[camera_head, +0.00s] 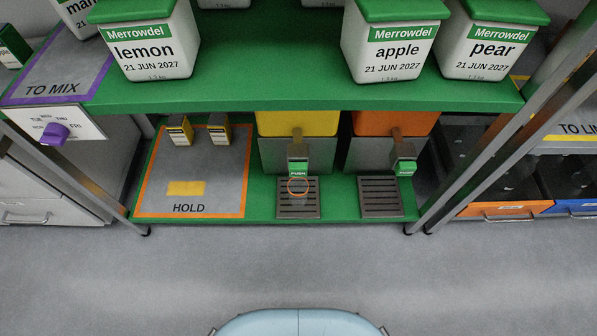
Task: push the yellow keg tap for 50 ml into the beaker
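The yellow keg (272,124) stands on the lower green shelf, its top hidden by the shelf above. Its metal tap hangs at the front with a green PUSH plate (299,167). Under it is a dark slotted drip tray (298,211). An orange ring (298,194) shows over the tray just below the tap; it looks like the rim of a clear beaker, whose body and contents I cannot make out. Neither of my grippers is in view.
An orange keg (375,122) with its own PUSH tap (405,168) and drip tray (381,210) stands to the right. The HOLD mat (215,190) lies left. Labelled tubs stand on the upper shelf (270,70). Metal posts (480,150) flank the shelf. The grey floor (300,260) in front is clear.

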